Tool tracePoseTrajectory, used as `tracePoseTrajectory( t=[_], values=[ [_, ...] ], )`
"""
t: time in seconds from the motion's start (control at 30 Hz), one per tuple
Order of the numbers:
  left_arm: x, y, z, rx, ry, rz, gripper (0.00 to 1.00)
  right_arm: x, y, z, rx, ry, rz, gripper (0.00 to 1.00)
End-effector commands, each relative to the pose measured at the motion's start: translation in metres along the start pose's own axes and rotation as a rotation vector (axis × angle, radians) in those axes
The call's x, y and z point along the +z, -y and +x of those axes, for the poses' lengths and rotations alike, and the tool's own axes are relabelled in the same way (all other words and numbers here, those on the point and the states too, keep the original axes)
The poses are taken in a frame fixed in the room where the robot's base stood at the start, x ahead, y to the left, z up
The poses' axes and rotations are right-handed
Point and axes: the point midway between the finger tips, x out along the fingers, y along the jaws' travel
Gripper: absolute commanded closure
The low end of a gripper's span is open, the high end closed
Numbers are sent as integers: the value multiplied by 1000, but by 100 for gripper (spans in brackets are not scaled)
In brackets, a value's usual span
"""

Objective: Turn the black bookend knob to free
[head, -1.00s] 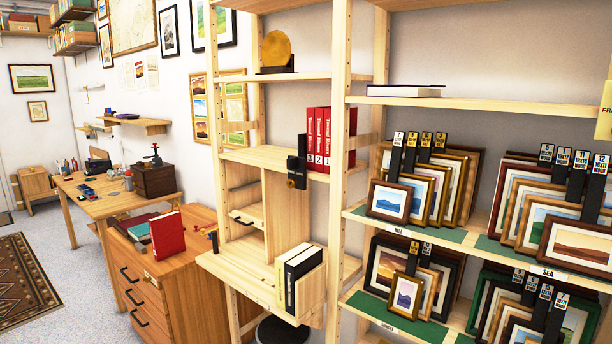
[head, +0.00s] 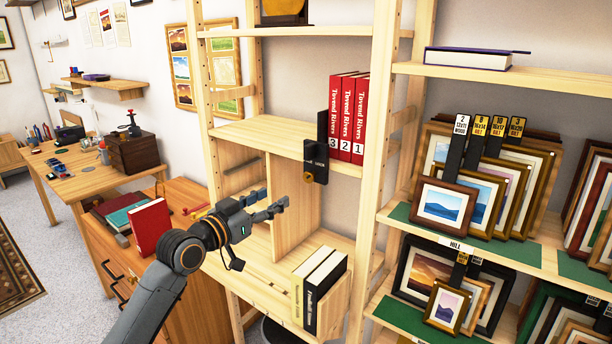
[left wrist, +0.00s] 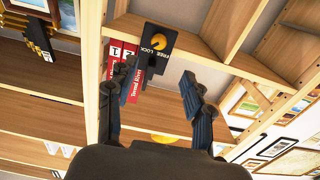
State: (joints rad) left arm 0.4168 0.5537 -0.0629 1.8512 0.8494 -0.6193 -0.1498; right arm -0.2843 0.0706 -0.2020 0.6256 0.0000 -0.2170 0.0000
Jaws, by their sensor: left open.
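The black bookend (head: 322,150) stands on the wooden shelf beside red books (head: 347,118), its lower plate hanging over the shelf's front edge. Its round brass knob (head: 309,183) is low on that plate. In the left wrist view the bookend's plate (left wrist: 148,58) appears upside down, with the words FREE and LOCK beside the brass knob (left wrist: 158,40). Which word the knob's dark mark points to, I cannot tell. My left gripper (head: 283,204) is open and empty, apart from the knob and lower left of it. In the wrist view its two fingers (left wrist: 156,76) are spread.
Black and cream books (head: 318,285) stand on the lower desk shelf, below the gripper. A wooden upright (head: 375,130) rises right of the red books. Framed prints (head: 445,205) fill shelves at right. A red book (head: 150,227) stands on the cabinet behind my arm.

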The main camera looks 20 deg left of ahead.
Motion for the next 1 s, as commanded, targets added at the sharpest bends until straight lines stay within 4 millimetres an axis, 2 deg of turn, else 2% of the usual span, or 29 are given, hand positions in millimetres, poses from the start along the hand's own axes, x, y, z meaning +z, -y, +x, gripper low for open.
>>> tracePoseTrajectory(
  t=[0.1,0.23,0.37,0.5,0.67,1.0],
  values=[
    [-4,0,24,0,-2,-5,49,22,-8,-11,9,33,-3,60],
    [-4,0,52,-1,0,-4,49,36,-12,-19,14,57,-5,60],
    [-3,0,78,0,0,-4,49,33,-13,-25,15,53,-5,60],
    [-2,0,101,-1,0,-2,49,16,-11,-28,12,28,-3,60],
    [0,0,116,-1,1,-1,49,3,-2,-29,2,8,2,60],
    [0,0,123,-1,0,0,49,12,0,-30,0,22,1,60]
  ],
)
